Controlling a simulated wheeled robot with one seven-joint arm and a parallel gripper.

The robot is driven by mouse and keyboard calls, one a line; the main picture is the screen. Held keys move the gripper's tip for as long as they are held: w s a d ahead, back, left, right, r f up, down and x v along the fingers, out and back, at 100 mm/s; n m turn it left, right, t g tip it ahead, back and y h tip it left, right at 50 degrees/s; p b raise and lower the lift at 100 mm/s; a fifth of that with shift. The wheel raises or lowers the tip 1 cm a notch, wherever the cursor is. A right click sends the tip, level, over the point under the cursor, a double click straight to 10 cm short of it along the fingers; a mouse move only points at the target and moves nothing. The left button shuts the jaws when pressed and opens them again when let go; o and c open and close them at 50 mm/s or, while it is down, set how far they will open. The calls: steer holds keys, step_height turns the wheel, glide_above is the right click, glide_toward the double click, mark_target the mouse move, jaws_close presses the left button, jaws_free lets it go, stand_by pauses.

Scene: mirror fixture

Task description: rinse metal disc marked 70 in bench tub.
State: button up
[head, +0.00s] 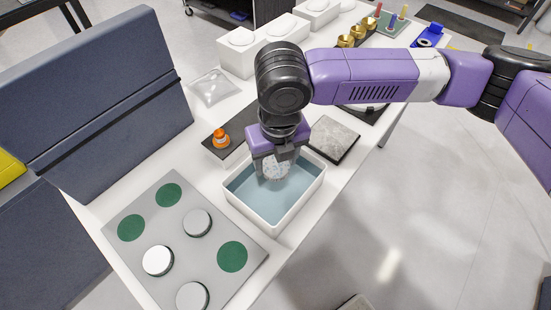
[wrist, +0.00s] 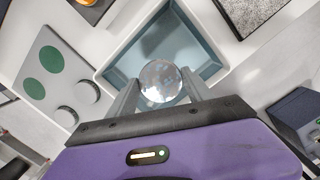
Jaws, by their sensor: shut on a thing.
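The bench tub (head: 233,197) is a white rectangular tub with a blue-grey inside, on the white bench. It also shows in the wrist view (wrist: 112,72). My gripper (head: 273,163) points down over the tub, at its back part. In the wrist view my gripper (wrist: 160,92) is shut on a shiny round metal disc (wrist: 160,80), held between its two fingers. The disc (head: 274,168) looks mottled in the head view. I cannot read a number on it. I cannot tell whether the disc touches the water or hangs above it.
A grey board (head: 178,238) with green spots and several round discs lies left of the tub. A speckled grey slab (head: 334,139) is right of it. An orange knob (head: 221,137) stands behind. A dark panel (head: 90,100) rises at left. White boxes and brass cups are farther back.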

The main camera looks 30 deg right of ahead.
stand_by(0.4)
steer(key=shift+r+p, duration=1.7)
steer(key=shift+r, duration=0.4)
